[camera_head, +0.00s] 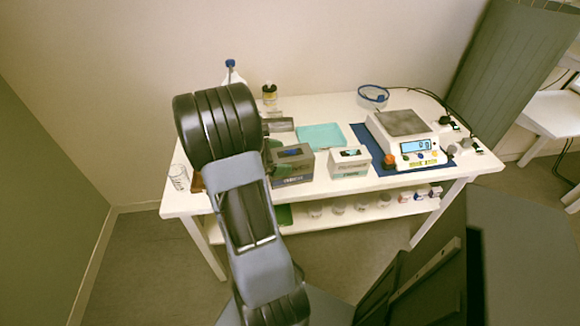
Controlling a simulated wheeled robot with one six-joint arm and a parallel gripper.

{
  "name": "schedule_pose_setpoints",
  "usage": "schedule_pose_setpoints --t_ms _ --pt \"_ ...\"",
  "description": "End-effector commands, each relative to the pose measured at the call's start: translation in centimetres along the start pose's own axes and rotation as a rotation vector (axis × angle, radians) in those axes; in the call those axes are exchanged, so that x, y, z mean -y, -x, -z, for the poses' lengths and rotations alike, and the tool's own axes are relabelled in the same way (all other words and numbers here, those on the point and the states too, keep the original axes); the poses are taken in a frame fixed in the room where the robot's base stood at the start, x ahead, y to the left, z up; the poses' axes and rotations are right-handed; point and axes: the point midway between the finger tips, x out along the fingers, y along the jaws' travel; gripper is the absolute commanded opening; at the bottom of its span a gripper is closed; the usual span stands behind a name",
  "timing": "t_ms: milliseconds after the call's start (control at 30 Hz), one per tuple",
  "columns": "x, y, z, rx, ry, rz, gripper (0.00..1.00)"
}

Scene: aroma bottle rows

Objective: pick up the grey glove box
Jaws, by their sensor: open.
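The grey glove box (292,167) stands on the white table, left of the middle of its front side. It has a dark opening on top and a dark band along its lower front. My arm rises in front of the table and its large black joint covers the area to the left of the box. My gripper cannot be made out; the arm hides that area. A dark grey cylinder and a dark green shape show between the arm and the box, and I cannot tell what they belong to.
A white box (350,162) stands just right of the grey box. Behind are a teal tray (321,136) and bottles. A balance (405,138) sits on a blue mat (366,140) at the right. A clear glass (179,177) stands at the left edge. Small jars line the lower shelf.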

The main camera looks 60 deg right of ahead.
Motion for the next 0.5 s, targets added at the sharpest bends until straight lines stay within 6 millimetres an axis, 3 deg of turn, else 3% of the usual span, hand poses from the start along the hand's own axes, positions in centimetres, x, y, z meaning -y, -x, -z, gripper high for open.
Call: schedule_pose_setpoints --t_ms 67,500 --pt "0.00 0.02 0.01 0.000 0.000 0.000 1.00" --pt "0.00 0.05 0.01 0.000 0.000 0.000 0.58"
